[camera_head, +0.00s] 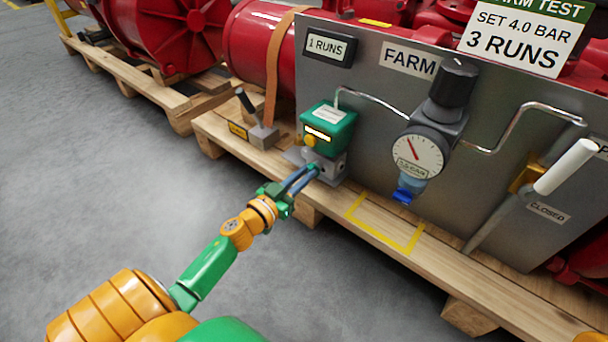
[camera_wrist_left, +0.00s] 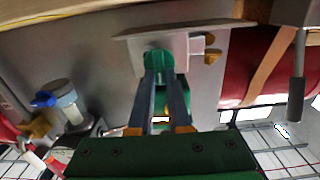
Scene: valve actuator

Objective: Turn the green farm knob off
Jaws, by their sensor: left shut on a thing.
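A valve unit with a green top box (camera_head: 328,128) and a grey metal body (camera_head: 334,168) stands on the pallet in front of the FARM panel. A yellow button (camera_head: 309,141) shows on its front. My left gripper (camera_head: 312,172) reaches the front of the grey body, and its blue-grey fingers mostly hide what they hold in the head view. In the left wrist view the green knob (camera_wrist_left: 158,60) sits between the fingertips of the left gripper (camera_wrist_left: 160,80), which are shut on it. My right gripper is in neither view.
A grey panel (camera_head: 375,120) carries a pressure gauge (camera_head: 417,153) and a black regulator knob (camera_head: 454,82). A white-handled lever (camera_head: 566,166) stands at right, a small black lever (camera_head: 246,104) at left. Yellow tape (camera_head: 384,235) marks the pallet. The grey floor at left is clear.

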